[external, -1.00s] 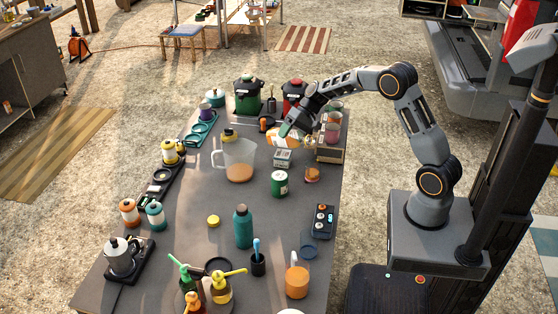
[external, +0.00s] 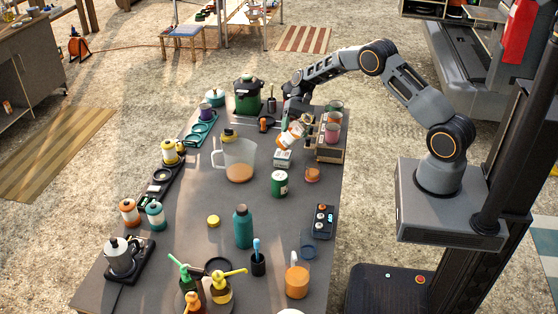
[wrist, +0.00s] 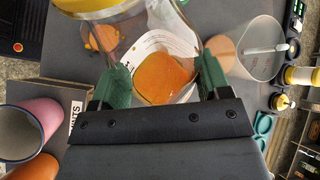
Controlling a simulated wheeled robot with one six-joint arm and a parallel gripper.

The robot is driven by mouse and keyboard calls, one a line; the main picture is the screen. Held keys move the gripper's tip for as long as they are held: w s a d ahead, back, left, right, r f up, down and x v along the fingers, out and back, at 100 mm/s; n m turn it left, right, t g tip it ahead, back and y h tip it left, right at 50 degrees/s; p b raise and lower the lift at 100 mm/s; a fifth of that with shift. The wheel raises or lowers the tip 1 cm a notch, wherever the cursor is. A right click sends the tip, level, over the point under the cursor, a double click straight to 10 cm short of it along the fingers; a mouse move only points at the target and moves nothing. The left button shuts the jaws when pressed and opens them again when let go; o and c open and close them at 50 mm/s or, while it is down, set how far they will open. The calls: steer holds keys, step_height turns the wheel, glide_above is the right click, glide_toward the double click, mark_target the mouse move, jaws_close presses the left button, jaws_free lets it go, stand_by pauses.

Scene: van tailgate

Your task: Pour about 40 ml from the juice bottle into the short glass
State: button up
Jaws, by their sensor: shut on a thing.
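My gripper (wrist: 160,88) is shut on the juice bottle (external: 290,136), a clear bottle with orange juice and a white label. In the wrist view the bottle (wrist: 165,75) sits between the green fingers, and a yellow ring shows at the top edge. In the external view the bottle is held tilted above the table, near the crate; no stream of juice is visible. The short glass (external: 312,175), with some orange in it, appears to stand on the table to the right and nearer the camera. In the wrist view the glass (wrist: 103,38) is partly hidden by the bottle.
A measuring jug (external: 238,160) with orange-brown liquid stands left of the bottle. A wooden crate (external: 331,154) with coloured cups is close on the right. The left-centre table is fairly clear.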

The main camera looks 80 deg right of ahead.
steer(key=shift+w+d+f+m+g+y+b, duration=0.1)
steer(key=shift+w+m+g+y+b, duration=0.05)
steer(key=shift+m+g+y, duration=0.25)
steer(key=shift+w+d+m+g+y+b, duration=0.1)
steer(key=shift+m+g+y+b, duration=0.15)
steer(key=shift+g, duration=0.25)
steer(key=shift+f+m+g+y+b, duration=0.25)
steer(key=shift+f+g+y+b, duration=0.2)
steer(key=shift+f+b, duration=0.4)
steer(key=shift+r, duration=0.1)
steer(key=shift+a+r+m+g+y, duration=0.1)
steer(key=shift+r+m+g+y, duration=0.45)
steer(key=shift+r+y, duration=0.15)
steer(key=shift+b, duration=0.3)
